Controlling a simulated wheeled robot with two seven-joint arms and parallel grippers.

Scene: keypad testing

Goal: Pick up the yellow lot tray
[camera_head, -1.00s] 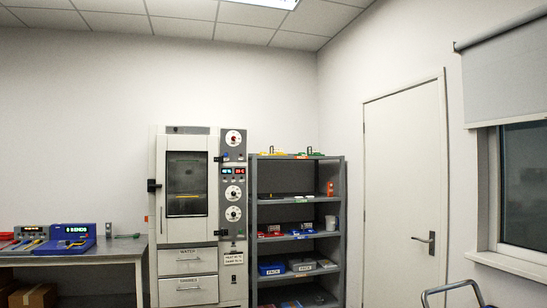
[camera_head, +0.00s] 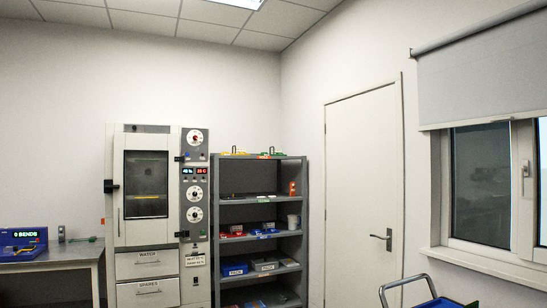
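A small yellow item with a dark upright handle (camera_head: 233,153) sits on top of the grey shelf unit, toward its left. It is too small to tell for sure that it is the yellow lot tray. A green and yellow item (camera_head: 272,154) sits beside it on the right. A thin yellowish strip (camera_head: 146,160) shows behind the window of the closed test chamber. Neither of my grippers is in view.
The grey shelf unit (camera_head: 304,225) holds blue bins, red items and a white cup. The test chamber (camera_head: 117,235) stands left of it, and a bench (camera_head: 50,265) further left. A closed door (camera_head: 362,190) is to the right. A cart handle (camera_head: 405,282) rises at the bottom right.

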